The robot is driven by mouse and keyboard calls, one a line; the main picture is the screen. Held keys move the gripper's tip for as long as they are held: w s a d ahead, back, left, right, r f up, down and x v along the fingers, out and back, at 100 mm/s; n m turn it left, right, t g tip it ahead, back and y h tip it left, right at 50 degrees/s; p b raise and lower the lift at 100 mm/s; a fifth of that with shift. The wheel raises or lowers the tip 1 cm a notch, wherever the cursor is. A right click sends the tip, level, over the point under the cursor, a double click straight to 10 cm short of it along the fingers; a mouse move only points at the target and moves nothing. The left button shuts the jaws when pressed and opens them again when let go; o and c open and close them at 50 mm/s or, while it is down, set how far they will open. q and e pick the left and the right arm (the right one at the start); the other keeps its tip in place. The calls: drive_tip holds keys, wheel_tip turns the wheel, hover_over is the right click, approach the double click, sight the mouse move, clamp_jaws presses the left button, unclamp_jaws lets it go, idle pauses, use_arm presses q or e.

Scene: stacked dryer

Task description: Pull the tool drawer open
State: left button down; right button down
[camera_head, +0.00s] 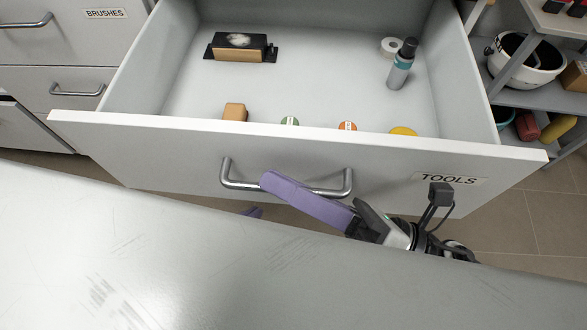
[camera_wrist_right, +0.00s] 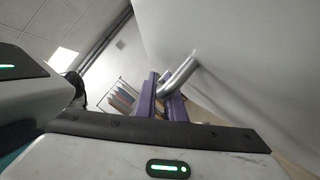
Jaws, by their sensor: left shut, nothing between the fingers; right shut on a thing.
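The tool drawer (camera_head: 300,160) is pulled well out, with its inside in view and a TOOLS label (camera_head: 449,179) on its grey front. Its metal bar handle (camera_head: 228,178) runs across the front. My right gripper (camera_head: 273,184), with purple fingers, is shut on this handle. In the right wrist view its fingers (camera_wrist_right: 162,88) are around the metal handle (camera_wrist_right: 182,75). A small purple tip below the handle looks like my left gripper (camera_head: 251,212). It is apart from the handle and mostly hidden behind the worktop.
A grey worktop (camera_head: 170,260) fills the foreground, close to the drawer front.

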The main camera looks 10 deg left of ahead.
use_arm(q)
drive_tip(key=shift+w+r, duration=0.1)
use_arm(e)
drive_tip(key=c, duration=2.1)
unclamp_jaws()
use_arm(q)
drive_tip(key=shift+d+f+b, duration=0.1)
drive_tip(key=shift+f+b, duration=0.1)
drive_tip(key=shift+b, duration=0.55)
use_arm(e)
drive_tip(key=v, duration=1)
drive_tip(key=shift+s+d+f, duration=0.1)
drive_tip(key=shift+d, duration=0.1)
